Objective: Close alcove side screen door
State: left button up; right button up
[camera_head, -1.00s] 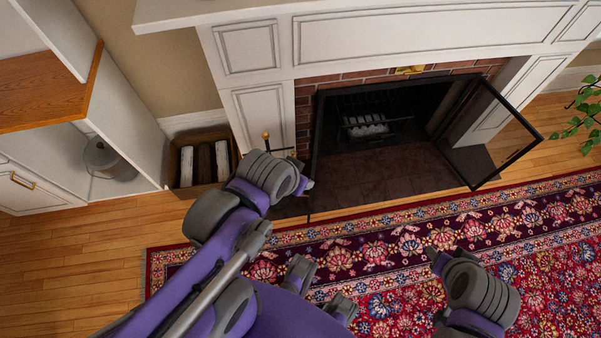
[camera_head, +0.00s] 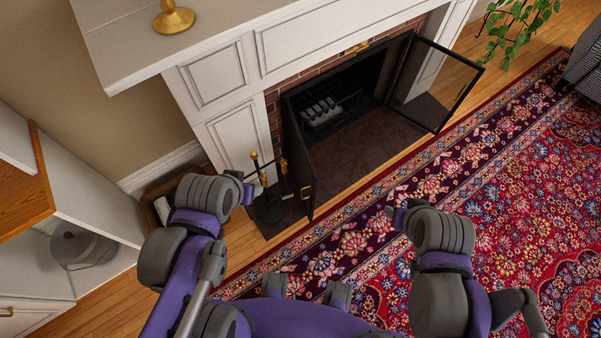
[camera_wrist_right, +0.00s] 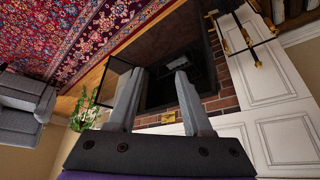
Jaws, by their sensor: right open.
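The fireplace has two dark-framed screen doors, both standing open. The left screen door (camera_head: 299,160), on the side of the shelving, sticks out toward the room, seen nearly edge-on. The right screen door (camera_head: 450,86) stands swung out over the hearth; it also shows in the right wrist view (camera_wrist_right: 113,82). My left gripper (camera_head: 246,188) is left of the left door, in front of the fire tools and apart from the door; its fingers are too small to read. My right gripper (camera_head: 396,214) is over the rug, right of the left door. Its fingers (camera_wrist_right: 157,92) are spread and empty.
A fire tool stand (camera_head: 268,205) with brass handles stands just left of the left door. A log box (camera_head: 160,200) and white shelving (camera_head: 90,215) are farther left. The patterned rug (camera_head: 500,190) lies clear in front. A plant (camera_head: 515,28) and grey seat (camera_head: 585,65) are at right.

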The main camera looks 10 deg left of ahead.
aim_at(304, 173)
jog(key=j, duration=0.65)
jog(key=i+j+u, duration=0.1)
jog(key=j, duration=0.6)
